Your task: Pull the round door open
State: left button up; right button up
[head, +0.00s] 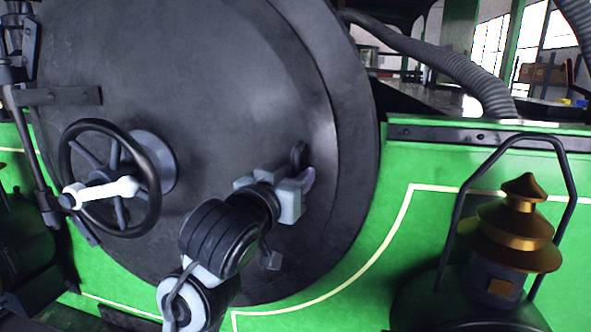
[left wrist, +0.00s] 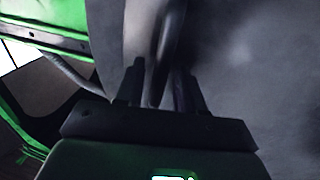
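The round door (head: 215,95) is a large dark grey disc on the green front of the steam tram. It looks closed, with its rim near the green body. A dark curved handle (head: 299,155) stands on the right part of the door. My left gripper (head: 296,184) is at this handle, its arm coming up from below. In the left wrist view the handle (left wrist: 168,35) runs down between the two fingers (left wrist: 163,85). The fingers are close beside it, but I cannot tell whether they press on it. My right gripper does not show.
A black handwheel (head: 68,165) with a white lever (head: 105,190) stands out from the door at the left. A brass-topped lantern (head: 515,228) stands at the lower right. A ribbed hose (head: 440,60) runs behind the door's upper right.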

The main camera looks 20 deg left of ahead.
pick_arm(q)
jog(key=shift+w, duration=0.45)
grip_shut()
